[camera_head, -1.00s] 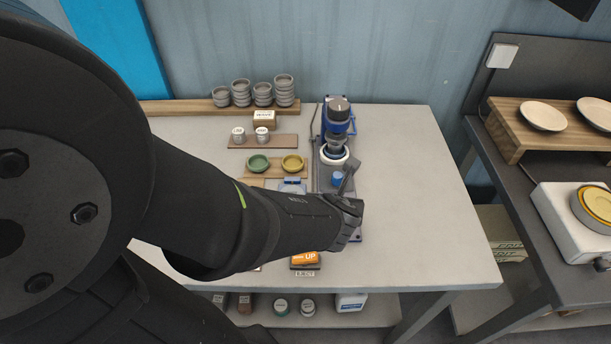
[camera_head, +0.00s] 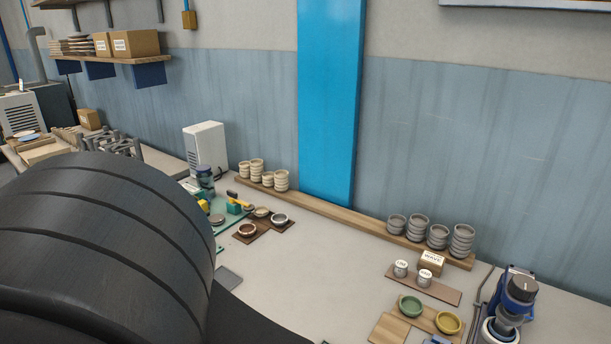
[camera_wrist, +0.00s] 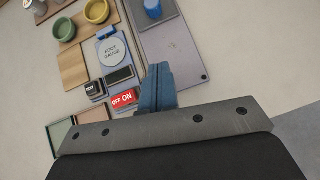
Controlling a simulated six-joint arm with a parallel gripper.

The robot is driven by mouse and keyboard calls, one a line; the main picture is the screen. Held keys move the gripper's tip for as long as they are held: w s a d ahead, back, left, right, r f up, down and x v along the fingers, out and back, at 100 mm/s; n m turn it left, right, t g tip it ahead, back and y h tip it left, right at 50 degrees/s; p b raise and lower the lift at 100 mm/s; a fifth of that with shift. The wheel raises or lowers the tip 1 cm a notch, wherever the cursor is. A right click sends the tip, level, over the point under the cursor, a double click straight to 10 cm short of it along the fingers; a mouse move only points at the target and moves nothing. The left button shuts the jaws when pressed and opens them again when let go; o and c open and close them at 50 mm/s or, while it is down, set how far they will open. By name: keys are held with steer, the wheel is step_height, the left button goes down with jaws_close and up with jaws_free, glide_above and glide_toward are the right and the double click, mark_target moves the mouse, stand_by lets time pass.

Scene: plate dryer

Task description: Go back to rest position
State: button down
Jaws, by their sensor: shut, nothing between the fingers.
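My gripper (camera_wrist: 157,88) shows in the wrist view with its blue-grey fingers together and nothing between them. It is over the pale bench top, at the lower edge of a grey tray (camera_wrist: 172,48). A foot gauge (camera_wrist: 112,52), a red OFF ON switch (camera_wrist: 124,98) and a dark TEST box (camera_wrist: 95,88) lie to its left. In the head view only a dark, rounded part of my arm (camera_head: 100,250) shows, at the lower left. The gripper itself is out of that view.
A green bowl (camera_head: 411,305) and a yellow bowl (camera_head: 447,321) sit on a wooden board. A blue machine (camera_head: 513,300) stands at the lower right. Stacked grey cups (camera_head: 418,228) line the back shelf. The bench (camera_head: 330,268) is clear in the middle.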

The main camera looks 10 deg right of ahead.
steer(key=shift+x, duration=4.65)
steer(key=shift+w+d+f, duration=0.1)
steer(key=shift+w+d, duration=0.5)
steer(key=shift+d, duration=0.2)
steer(key=shift+w+d+f, duration=0.1)
steer(key=shift+w+d, duration=0.5)
steer(key=shift+d, duration=0.2)
